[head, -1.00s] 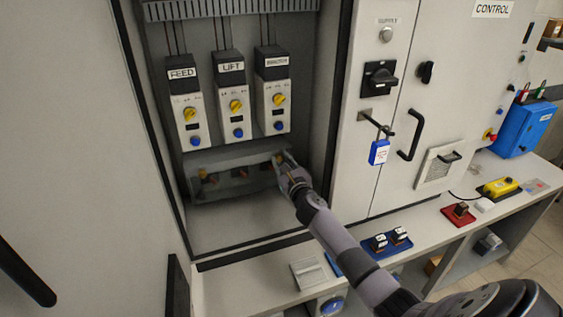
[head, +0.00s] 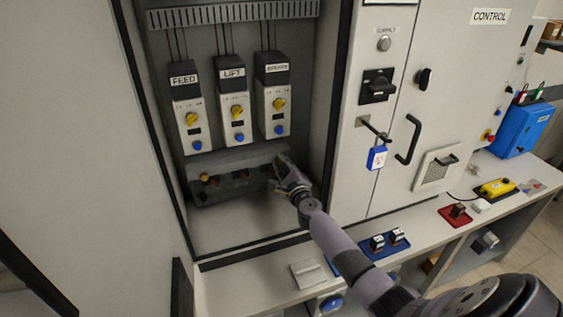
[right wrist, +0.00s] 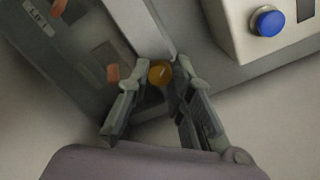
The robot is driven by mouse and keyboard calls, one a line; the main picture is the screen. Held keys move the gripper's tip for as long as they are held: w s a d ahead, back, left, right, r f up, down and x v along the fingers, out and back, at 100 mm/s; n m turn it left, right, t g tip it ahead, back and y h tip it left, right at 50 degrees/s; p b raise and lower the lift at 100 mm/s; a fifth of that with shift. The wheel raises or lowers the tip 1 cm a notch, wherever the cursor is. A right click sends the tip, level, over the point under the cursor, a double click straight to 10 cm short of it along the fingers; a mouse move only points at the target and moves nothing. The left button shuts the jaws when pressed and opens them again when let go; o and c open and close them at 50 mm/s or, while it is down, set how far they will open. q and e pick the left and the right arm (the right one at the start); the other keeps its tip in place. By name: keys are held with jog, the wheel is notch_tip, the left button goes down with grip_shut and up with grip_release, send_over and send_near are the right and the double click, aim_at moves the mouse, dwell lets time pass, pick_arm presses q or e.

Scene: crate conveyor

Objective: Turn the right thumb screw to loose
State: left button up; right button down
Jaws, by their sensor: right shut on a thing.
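The right thumb screw (right wrist: 160,72) is a round brass-coloured knob, seen in the right wrist view between the fingertips of my right gripper (right wrist: 160,87). The gripper is shut on it. In the head view my right gripper (head: 280,166) is at the right end of a grey cover (head: 235,160) low in the cabinet, and it hides the screw there. Another brass knob (head: 204,177) shows at the cover's left end. The screw's turn angle cannot be told. My left gripper is not in view.
Three drive units labelled FEED (head: 185,95), LIFT (head: 233,95) and a third (head: 272,90) hang just above the cover. The cabinet's right frame edge (head: 338,100) stands beside my right arm. A blue padlock (head: 377,157) hangs on the control panel.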

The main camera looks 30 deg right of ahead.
jog(key=n+p, duration=0.1)
jog(key=n, duration=0.2)
jog(key=shift+a+n, duration=0.1)
jog(key=shift+n, duration=0.3)
jog(key=n, duration=0.3)
jog(key=shift+f+n+p, duration=0.1)
jog(key=shift+n+p, duration=0.2)
jog(key=n, duration=0.3)
jog(key=shift+n+p, duration=0.3)
jog(key=shift+p, duration=0.05)
jog(key=n, duration=0.4)
jog(key=shift+f+p, duration=0.1)
jog(key=shift+p, duration=0.3)
jog(key=n, duration=0.4)
jog(key=shift+p, duration=0.3)
jog(key=n, duration=0.3)
jog(key=shift+n, duration=0.4)
jog(key=n, duration=0.6)
jog(key=shift+s+f, duration=0.1)
